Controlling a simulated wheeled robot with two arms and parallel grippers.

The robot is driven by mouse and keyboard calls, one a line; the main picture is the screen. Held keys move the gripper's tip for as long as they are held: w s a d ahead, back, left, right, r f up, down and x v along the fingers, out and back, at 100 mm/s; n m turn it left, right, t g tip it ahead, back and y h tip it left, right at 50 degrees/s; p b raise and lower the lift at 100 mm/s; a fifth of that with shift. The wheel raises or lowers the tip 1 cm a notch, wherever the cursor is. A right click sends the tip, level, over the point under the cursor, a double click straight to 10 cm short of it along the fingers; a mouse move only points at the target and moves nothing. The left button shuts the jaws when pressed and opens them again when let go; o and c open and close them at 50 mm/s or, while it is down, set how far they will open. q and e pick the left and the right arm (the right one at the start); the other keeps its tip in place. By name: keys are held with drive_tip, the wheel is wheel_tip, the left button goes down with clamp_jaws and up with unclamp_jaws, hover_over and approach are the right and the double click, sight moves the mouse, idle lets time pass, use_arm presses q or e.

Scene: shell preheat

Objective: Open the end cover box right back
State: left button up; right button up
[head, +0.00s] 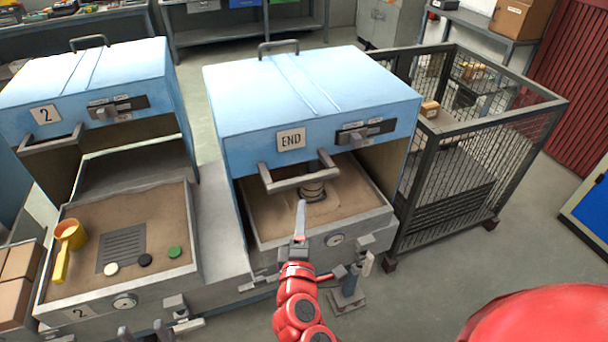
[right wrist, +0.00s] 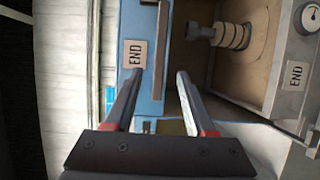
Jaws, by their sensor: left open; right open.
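The end cover box has a blue cover (head: 310,95) with an END plate (head: 291,139) over a sand tray (head: 262,215). Its front is open beneath the cover, showing a dark ringed cylinder (head: 313,188) on the sand. A grey bar handle (head: 301,181) juts from the cover's front edge. My right gripper (head: 301,204) is open just in front of this handle. In the right wrist view, the handle bar (right wrist: 160,50) appears between its open fingertips; whether they touch it cannot be told. My left gripper (head: 143,331) is open and empty at the bottom edge of the head view.
A similar blue box 2 (head: 90,85) stands at left, its tray holding a yellow cup (head: 70,235) and several small discs. A wire mesh cart (head: 450,170) stands close on the right of the END box. Open floor lies beyond the cart.

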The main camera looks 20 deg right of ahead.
drive_tip(key=p, duration=0.4)
approach(309, 147)
wheel_tip(309, 147, down, 2)
drive_tip(key=w, duration=0.3)
drive_tip(key=shift+s+f, duration=0.15)
drive_tip(key=shift+s, duration=0.05)
clamp_jaws()
idle(0.8)
